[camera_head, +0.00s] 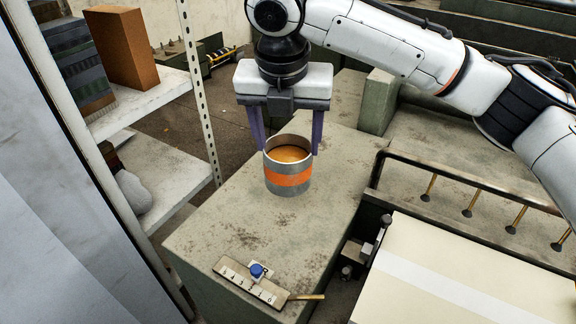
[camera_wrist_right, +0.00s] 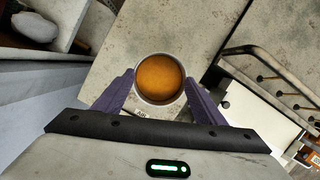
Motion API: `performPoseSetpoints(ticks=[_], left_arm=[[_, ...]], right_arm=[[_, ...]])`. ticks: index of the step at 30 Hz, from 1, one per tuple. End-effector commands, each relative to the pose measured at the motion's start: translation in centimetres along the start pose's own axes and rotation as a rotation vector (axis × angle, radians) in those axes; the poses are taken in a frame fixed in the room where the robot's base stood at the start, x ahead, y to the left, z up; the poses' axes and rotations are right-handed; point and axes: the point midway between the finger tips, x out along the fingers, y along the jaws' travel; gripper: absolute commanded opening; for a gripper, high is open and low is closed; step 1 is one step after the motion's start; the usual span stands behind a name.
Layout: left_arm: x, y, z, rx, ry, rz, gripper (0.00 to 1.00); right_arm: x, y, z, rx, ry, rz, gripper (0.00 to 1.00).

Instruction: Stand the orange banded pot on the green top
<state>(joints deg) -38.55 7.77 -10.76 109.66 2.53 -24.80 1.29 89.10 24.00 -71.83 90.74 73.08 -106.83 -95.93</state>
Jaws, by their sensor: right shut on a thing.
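The orange banded pot (camera_head: 288,170) is a grey metal cylinder with an orange band and orange-brown contents. It is upright over the worn grey-green top (camera_head: 200,245); I cannot tell for sure whether its base touches the surface. My right gripper (camera_head: 286,148) comes down from above, its purple fingers on either side of the pot, shut on it. In the right wrist view the pot (camera_wrist_right: 159,79) sits between the two fingertips (camera_wrist_right: 160,85), and its round mouth faces the camera. My left gripper is not in view.
A numbered plate (camera_head: 236,276) with a blue knob (camera_head: 257,271) lies at the top's front edge. A metal rail (camera_head: 470,182) and a cream panel (camera_head: 450,275) are at right. A white shelf (camera_head: 140,105) with a brown block (camera_head: 122,48) stands at left.

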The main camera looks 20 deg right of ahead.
Motion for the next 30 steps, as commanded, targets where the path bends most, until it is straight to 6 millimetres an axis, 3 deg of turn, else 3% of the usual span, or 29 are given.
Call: performPoseSetpoints(ticks=[6, 14, 21, 30], left_arm=[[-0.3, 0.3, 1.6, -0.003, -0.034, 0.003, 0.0], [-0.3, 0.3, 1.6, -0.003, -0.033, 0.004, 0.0], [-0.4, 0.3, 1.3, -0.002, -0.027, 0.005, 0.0], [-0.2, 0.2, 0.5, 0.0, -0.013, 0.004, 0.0]], right_arm=[[2.8, -0.1, -0.8, 0.002, 0.001, -0.002, 0.04], [5.5, 0.0, -1.5, 0.001, -0.001, -0.001, 0.04], [9.0, 0.0, -2.5, 0.002, 0.0, 0.0, 0.04], [9.4, 0.0, -2.6, 0.001, -0.002, 0.001, 0.04]])
